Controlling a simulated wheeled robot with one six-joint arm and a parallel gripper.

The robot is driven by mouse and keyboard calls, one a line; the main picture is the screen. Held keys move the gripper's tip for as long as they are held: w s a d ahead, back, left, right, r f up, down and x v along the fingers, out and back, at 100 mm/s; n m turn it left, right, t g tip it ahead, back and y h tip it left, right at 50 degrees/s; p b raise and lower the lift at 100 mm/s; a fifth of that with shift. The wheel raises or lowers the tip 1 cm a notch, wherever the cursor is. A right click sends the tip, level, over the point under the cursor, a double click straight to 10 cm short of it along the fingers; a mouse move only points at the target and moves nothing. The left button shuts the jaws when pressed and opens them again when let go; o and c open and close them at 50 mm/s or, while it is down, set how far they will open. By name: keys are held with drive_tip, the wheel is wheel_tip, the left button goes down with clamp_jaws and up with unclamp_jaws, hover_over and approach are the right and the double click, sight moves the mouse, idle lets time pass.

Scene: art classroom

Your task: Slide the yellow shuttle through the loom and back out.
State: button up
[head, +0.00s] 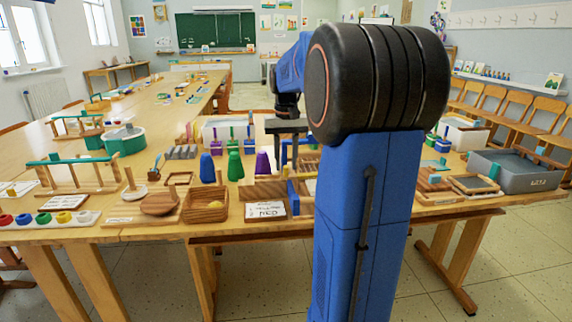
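A wooden frame with blue posts (291,190), which looks like the loom, stands near the table's front edge, just left of my upright arm. My arm hides its right part. A small yellow patch (311,186) shows inside it at the arm's edge. It may be the yellow shuttle, but most of it is hidden. My dark grey gripper (287,139) points down above and behind the frame's left side.
A wooden box with a yellow ball (217,205), a written card (265,210) and blue, green and purple cones (235,167) stand left of the frame. A grey bin (515,171) is at right. The table is crowded, with little bare room around the frame.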

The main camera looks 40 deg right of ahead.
drive_tip(key=shift+f, duration=0.5)
clamp_jaws()
hover_over(242, 182)
drive_tip(key=shift+d, duration=0.1)
drive_tip(key=shift+r, duration=0.1)
unclamp_jaws()
drive_tip(key=shift+w, duration=0.1)
